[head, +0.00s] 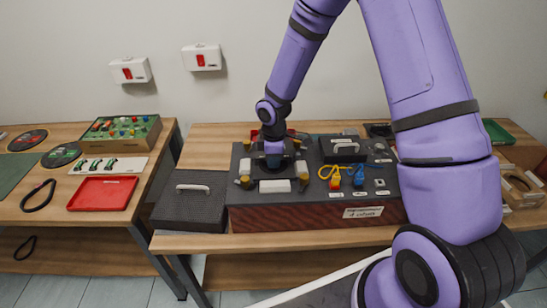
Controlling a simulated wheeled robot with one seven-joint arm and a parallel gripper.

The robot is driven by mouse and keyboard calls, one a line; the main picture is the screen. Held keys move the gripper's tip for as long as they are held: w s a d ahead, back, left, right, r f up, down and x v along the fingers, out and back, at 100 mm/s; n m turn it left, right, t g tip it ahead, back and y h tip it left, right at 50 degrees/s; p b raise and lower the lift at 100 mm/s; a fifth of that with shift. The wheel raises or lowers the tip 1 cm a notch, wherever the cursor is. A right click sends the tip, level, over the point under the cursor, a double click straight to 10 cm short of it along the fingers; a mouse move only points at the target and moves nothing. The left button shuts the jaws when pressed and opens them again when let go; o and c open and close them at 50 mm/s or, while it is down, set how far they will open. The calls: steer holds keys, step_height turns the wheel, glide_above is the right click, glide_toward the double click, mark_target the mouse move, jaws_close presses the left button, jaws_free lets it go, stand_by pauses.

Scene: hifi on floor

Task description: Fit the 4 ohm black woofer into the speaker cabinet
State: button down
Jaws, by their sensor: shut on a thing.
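The speaker cabinet lies on the middle bench with its dark top face (315,190) up and a reddish-brown front side. My gripper (273,160) points straight down over the left part of this top. It is shut on a dark round thing, which looks like the black woofer (264,167), at or just above the cabinet top. The gripper hides most of it. I cannot tell whether it is seated in an opening, and no 4 ohm marking is readable.
Yellow and blue connectors (334,180) and a black handled block (343,149) sit on the cabinet's right part. A dark case (190,212) stands at left. The left table holds a red tray (103,193) and a green board box (121,132). My arm hides much of the right side.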

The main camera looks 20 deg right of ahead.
stand_by(0.3)
steer(key=c, duration=1)
jaws_free()
step_height(320, 180, up, 11)
steer(key=shift+s+f, duration=0.1)
step_height(320, 180, up, 8)
stand_by(0.5)
stand_by(0.3)
